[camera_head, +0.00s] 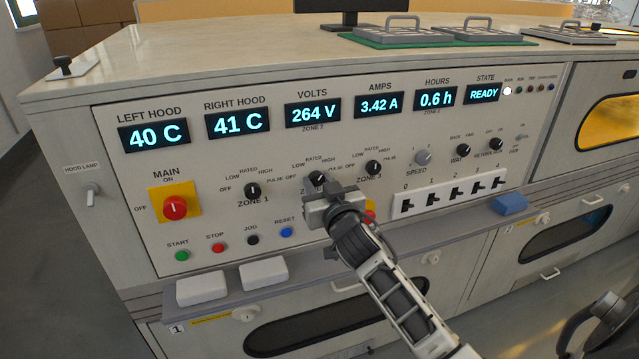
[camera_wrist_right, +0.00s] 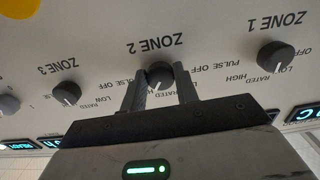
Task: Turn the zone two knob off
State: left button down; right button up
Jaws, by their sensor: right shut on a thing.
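The zone two knob (camera_head: 317,178) is a small dark round knob on the sloped front panel, between the zone one and zone three knobs. My right gripper (camera_head: 323,192) is at it and partly covers it and its label in the head view. In the right wrist view, which is upside down, the gripper's two fingers (camera_wrist_right: 160,85) are shut on the sides of the zone two knob (camera_wrist_right: 160,73). A white pointer line shows on the knob, away from the OFF mark. The volts display (camera_head: 313,112) reads 264 V, zone 2. My left gripper is not in view.
The zone one knob (camera_head: 252,190) and zone three knob (camera_head: 373,167) sit either side. A red main switch (camera_head: 175,208) is at the left. Small push buttons, including blue reset (camera_head: 286,232), lie below.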

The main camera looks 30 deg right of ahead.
jog(key=n+p, duration=0.1)
jog(key=n, duration=0.2)
jog(key=shift+r, duration=0.1)
jog(key=n+p, duration=0.1)
jog(key=n, duration=0.2)
jog(key=shift+d, duration=0.1)
jog(key=shift+n, duration=1)
jog(key=n+p, duration=0.1)
jog(key=n, duration=0.5)
jog(key=shift+p, duration=0.35)
jog(key=n, duration=0.3)
jog(key=shift+r, duration=0.1)
jog(key=n+p, duration=0.1)
jog(key=n, duration=0.3)
jog(key=shift+n, duration=0.3)
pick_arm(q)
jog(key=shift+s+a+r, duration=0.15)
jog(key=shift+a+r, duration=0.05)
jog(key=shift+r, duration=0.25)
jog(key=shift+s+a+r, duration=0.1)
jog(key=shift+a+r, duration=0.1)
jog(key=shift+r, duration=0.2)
pick_arm(e)
jog(key=shift+n, duration=0.6)
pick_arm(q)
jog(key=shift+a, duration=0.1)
